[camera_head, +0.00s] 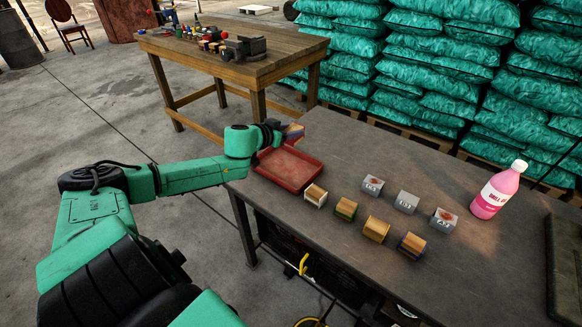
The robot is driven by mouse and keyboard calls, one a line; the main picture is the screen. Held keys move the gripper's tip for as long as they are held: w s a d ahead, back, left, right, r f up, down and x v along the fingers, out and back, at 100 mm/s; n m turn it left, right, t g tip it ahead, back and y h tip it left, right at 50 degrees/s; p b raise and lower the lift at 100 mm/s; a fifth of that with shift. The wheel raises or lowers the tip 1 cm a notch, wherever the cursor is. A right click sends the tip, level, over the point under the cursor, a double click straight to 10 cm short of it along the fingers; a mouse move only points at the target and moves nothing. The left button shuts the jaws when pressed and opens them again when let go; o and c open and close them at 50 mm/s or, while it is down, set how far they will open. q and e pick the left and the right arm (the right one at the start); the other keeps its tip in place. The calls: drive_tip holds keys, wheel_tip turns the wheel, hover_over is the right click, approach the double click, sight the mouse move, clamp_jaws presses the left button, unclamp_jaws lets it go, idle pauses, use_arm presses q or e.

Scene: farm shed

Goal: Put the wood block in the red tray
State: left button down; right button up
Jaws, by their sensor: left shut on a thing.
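The red tray (264,163) lies at the far left corner of the grey table and looks empty. My left gripper (285,132) is shut on a small wood block (295,131) with a brown face and a darker side. It holds the block over the back edge of the tray, and the fingers partly hide it. I cannot tell the exact height above the tray. My right gripper is out of view.
On the grey table (480,262) stand several wood-topped blocks (376,229), grey marked blocks (406,201) and a pink bottle (497,190). A wooden table (215,62) with small items stands behind. Stacked green sacks (440,70) fill the back right.

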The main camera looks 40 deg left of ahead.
use_arm(q)
wheel_tip(320, 180, down, 15)
drive_tip(key=b, duration=0.3)
drive_tip(key=shift+r+b, duration=0.2)
drive_tip(key=shift+b, duration=0.15)
drive_tip(key=shift+w, duration=0.1)
drive_tip(key=shift+c, duration=1.4)
unclamp_jaws()
drive_tip(key=shift+s, duration=0.3)
drive_tip(key=p+v, duration=0.3)
drive_tip(key=v, duration=0.8)
drive_tip(key=shift+s+r, duration=0.25)
drive_tip(key=shift+r, duration=0.1)
